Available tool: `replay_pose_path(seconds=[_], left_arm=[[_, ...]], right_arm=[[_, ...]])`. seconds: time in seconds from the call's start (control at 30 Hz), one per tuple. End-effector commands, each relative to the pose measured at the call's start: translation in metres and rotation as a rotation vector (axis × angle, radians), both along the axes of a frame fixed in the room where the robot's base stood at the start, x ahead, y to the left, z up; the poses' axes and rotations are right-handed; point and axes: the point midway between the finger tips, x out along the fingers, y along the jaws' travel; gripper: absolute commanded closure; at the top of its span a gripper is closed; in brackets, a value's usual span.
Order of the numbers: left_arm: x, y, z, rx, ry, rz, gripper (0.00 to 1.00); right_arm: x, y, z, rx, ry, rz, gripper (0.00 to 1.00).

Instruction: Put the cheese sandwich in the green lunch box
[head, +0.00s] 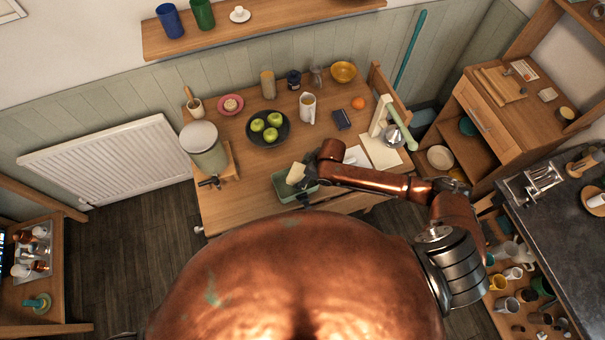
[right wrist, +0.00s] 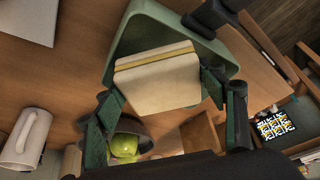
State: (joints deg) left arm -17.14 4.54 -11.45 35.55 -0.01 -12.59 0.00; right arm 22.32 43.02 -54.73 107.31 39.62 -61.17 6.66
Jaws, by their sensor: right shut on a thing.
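The cheese sandwich (head: 296,173) is pale bread with a yellow layer along its edge. It also shows in the right wrist view (right wrist: 157,82). My right gripper (head: 305,170) is shut on it, with one finger on each side in the right wrist view (right wrist: 163,90). The green lunch box (head: 284,192) stands open at the front edge of the wooden table. Its rim shows behind the sandwich in the right wrist view (right wrist: 152,10). The sandwich overlaps the box in both views; I cannot tell whether it touches it. My left gripper is not in view.
A dark bowl of green apples (head: 268,128) lies behind the box. A large grey-green canister (head: 203,148) stands at the left. A white jug (head: 308,107), a dark phone-like item (head: 342,119) and a lamp (head: 393,135) are farther right. Table between box and bowl is clear.

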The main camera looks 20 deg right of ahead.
Motion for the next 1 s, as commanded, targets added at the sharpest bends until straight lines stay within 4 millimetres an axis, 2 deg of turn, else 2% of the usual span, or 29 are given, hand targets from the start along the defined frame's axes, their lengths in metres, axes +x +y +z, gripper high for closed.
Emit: replay_pose_path(seconds=[0.17, 0.2, 0.43, 0.77, 0.87, 1.0], left_arm=[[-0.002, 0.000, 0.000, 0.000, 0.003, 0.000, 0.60], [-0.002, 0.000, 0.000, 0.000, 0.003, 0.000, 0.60], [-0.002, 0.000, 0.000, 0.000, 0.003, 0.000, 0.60], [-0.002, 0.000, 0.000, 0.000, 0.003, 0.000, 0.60], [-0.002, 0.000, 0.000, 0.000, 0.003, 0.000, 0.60], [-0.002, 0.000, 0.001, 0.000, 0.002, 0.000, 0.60]], right_arm=[[0.000, 0.000, -0.003, 0.001, -0.001, 0.000, 0.62], [0.000, 0.000, -0.003, 0.000, 0.000, 0.000, 0.34], [0.000, 0.000, -0.003, 0.000, 0.000, -0.001, 0.18], [0.000, 0.000, -0.001, 0.000, 0.000, 0.000, 0.18], [0.001, 0.000, 0.008, 0.000, -0.001, 0.000, 0.18], [-0.005, -0.008, 0.031, -0.001, -0.001, 0.000, 0.18]])
